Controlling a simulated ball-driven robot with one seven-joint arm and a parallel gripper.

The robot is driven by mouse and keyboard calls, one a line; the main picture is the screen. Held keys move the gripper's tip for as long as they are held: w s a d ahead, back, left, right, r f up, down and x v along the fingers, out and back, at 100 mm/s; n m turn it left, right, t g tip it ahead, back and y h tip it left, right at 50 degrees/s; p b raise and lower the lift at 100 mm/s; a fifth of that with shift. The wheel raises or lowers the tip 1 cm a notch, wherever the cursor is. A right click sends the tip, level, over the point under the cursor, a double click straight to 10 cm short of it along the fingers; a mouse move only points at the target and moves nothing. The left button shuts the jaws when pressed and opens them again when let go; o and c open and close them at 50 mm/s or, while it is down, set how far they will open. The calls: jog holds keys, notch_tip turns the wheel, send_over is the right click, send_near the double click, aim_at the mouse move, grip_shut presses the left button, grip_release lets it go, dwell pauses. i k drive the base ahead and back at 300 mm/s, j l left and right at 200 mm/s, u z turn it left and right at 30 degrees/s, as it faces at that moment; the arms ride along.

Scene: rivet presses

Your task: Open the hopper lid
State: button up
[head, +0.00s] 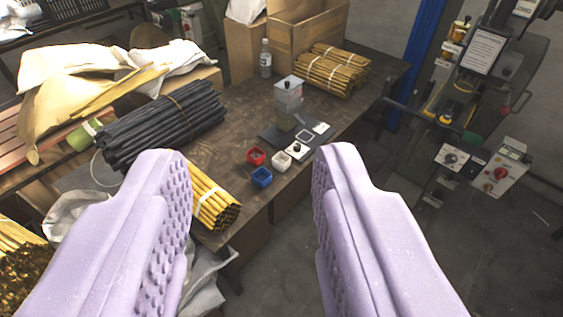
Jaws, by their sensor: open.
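A small clear hopper (288,100) stands on a dark base plate (315,137) near the right edge of the workbench. A pale lid with a dark knob (284,84) sits on top of it and looks closed. My gripper (252,160) is open and empty in the foreground, with its two lilac, studded fingers wide apart. The hopper shows in the gap between the fingers, farther off and untouched. The fingers hide part of the bench's front.
Red (255,157), blue (262,177) and white (281,161) bins sit before the hopper. Brass rod bundles (331,70), a bottle (265,58) and black rods (160,122) share the bench (232,140). A press machine (480,100) stands right, beyond open floor.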

aim_at(291, 82)
jog(key=i+l, duration=0.2)
jog(key=i, duration=0.5)
jog(key=i+l+z, duration=0.1)
jog(key=i, duration=0.55)
jog(key=i+l, duration=0.25)
jog(key=i, duration=0.45)
jog(key=i+l+z, duration=0.1)
jog(key=i, duration=0.55)
